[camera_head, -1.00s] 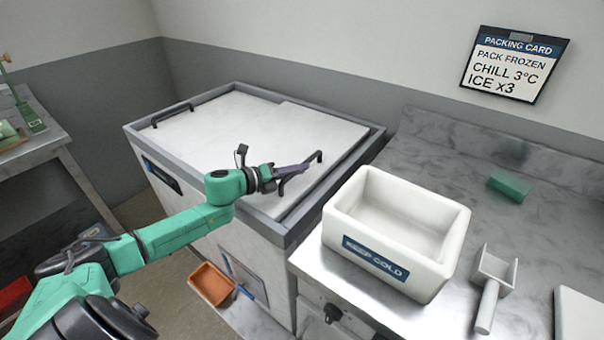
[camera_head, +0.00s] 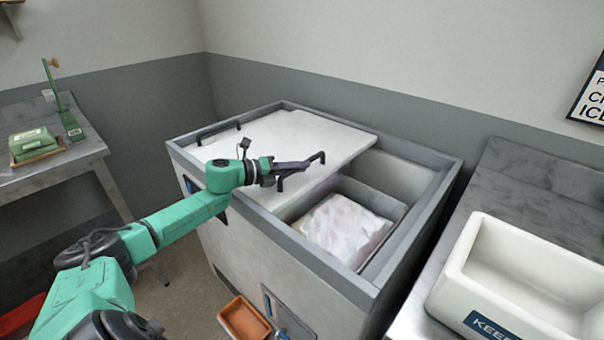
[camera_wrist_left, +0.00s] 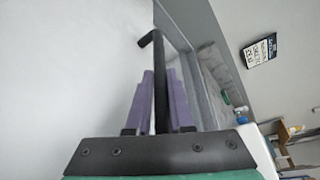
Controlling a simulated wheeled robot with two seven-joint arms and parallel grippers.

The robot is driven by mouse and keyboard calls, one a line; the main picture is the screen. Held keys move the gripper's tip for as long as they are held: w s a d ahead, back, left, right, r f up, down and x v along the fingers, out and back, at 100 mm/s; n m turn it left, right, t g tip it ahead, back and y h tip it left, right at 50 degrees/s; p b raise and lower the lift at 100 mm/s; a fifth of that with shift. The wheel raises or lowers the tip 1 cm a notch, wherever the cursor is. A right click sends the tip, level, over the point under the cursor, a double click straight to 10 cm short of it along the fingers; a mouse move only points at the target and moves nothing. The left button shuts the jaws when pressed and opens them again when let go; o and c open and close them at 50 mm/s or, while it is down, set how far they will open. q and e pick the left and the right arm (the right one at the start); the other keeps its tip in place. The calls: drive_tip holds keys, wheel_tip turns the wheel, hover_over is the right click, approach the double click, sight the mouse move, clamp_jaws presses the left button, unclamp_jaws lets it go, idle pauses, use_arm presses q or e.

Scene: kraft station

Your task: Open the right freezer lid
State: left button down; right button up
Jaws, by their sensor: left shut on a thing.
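The right freezer lid (camera_head: 318,133) is a white panel, slid left so that the right part of the freezer (camera_head: 435,215) stands open. Its black bar handle (camera_head: 317,160) is near the lid's right edge. My left gripper (camera_head: 296,166) is shut on this handle; in the left wrist view the handle (camera_wrist_left: 161,85) runs between the purple fingers (camera_wrist_left: 162,100). In the opening a pale, wrapped, frosty-looking block (camera_head: 343,228) shows. The left handle (camera_head: 218,132) is on the far left of the freezer top. My right gripper is out of view.
A white bin (camera_head: 515,270) stands on the metal counter (camera_head: 545,190) right of the freezer. An orange tray (camera_head: 244,317) is low at the freezer's front. A side table (camera_head: 60,178) with a green device (camera_head: 36,143) stands at the left.

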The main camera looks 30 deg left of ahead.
use_arm(q)
drive_tip(key=shift+a, duration=0.2)
drive_tip(key=c, duration=0.8)
unclamp_jaws()
drive_tip(key=shift+d, duration=0.1)
